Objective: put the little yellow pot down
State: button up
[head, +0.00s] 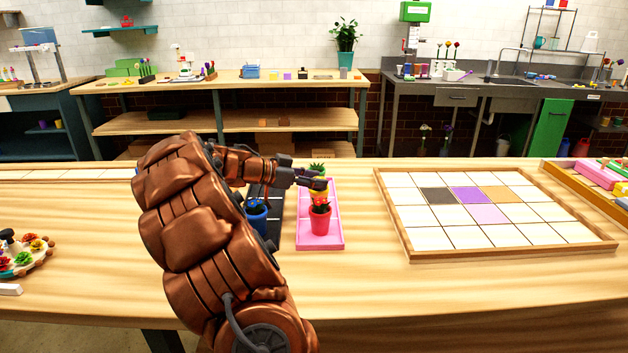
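The red pot (320,221) stands on the pink tray. A green plant (318,168) is just behind my gripper. A wooden-framed grid board (408,250) lies to the right. The table front is clear.

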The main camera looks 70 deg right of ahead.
jog(key=shift+o, duration=0.5)
jog(key=shift+r, duration=0.1)
jog(key=shift+r+p, duration=0.2)
jog(key=shift+p, duration=0.2)
jog(key=b+v, duration=0.1)
jog(key=v, duration=1.1)
jog(key=shift+f, duration=0.15)
